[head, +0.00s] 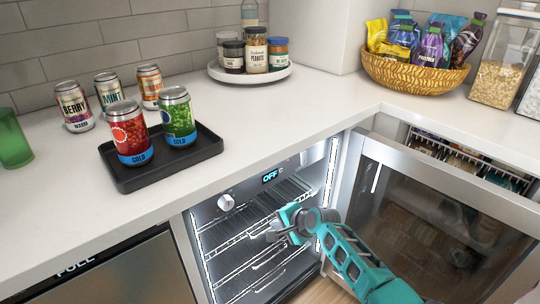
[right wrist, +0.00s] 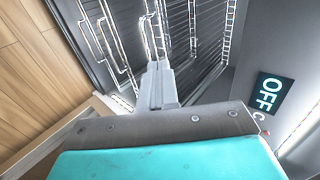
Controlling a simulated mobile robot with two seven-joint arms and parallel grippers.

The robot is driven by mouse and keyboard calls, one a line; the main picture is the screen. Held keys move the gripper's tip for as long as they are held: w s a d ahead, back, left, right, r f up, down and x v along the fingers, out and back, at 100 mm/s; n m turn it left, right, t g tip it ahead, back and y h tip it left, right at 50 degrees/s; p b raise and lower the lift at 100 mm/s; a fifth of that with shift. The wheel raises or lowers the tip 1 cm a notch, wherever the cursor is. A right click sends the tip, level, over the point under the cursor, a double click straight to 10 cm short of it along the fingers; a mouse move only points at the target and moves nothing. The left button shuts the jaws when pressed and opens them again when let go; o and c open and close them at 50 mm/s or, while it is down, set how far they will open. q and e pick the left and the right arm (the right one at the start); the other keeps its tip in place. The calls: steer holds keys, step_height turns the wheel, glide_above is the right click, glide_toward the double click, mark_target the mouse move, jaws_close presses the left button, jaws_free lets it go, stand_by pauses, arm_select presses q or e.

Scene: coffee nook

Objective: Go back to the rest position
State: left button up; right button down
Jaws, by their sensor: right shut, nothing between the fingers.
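My right gripper (head: 283,222) is in front of the open small fridge (head: 205,250), near its wire shelves (head: 250,240). In the right wrist view its fingers (right wrist: 157,85) are together with nothing between them, pointing at the shelves. The fridge display reads OFF (head: 271,176), and it also shows large in the right wrist view (right wrist: 275,95). The fridge's glass door (head: 430,220) stands open to the right of my right arm. My left gripper is not in view.
A black tray (head: 130,183) with two cold cans, a red one (head: 130,132) and a green one (head: 178,117), sits on the counter (head: 300,110). Three more cans stand behind it. A round tray (head: 250,77) holds jars; a basket (head: 415,76) holds snack bags.

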steer(key=s+d+f+n+t+h+p, duration=0.1)
steer(key=s+d+n+p, duration=0.25)
steer(key=s, duration=0.45)
steer(key=s+d+f+n+t+h+p, duration=0.1)
steer(key=s+d+n+p, duration=0.2)
steer(key=s, duration=0.6)
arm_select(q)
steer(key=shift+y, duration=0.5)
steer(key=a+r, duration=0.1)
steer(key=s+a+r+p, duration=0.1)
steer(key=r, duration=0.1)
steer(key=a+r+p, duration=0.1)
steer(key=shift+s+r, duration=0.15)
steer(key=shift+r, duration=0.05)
arm_select(e)
steer(key=s+d+r+n+h, duration=0.1)
steer(key=s+d+r+n, duration=0.2)
steer(key=s, duration=0.3)
steer(key=s+d+r+n+t, duration=0.1)
steer(key=s+d+r+n, duration=0.2)
steer(key=s, duration=0.4)
step_height(320, 180, up, 3)
steer(key=shift+s+d+f+h, duration=0.2)
steer(key=shift+d+h, duration=0.2)
steer(key=shift+d, duration=0.05)
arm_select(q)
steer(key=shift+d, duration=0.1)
arm_select(e)
steer(key=shift+n, duration=0.25)
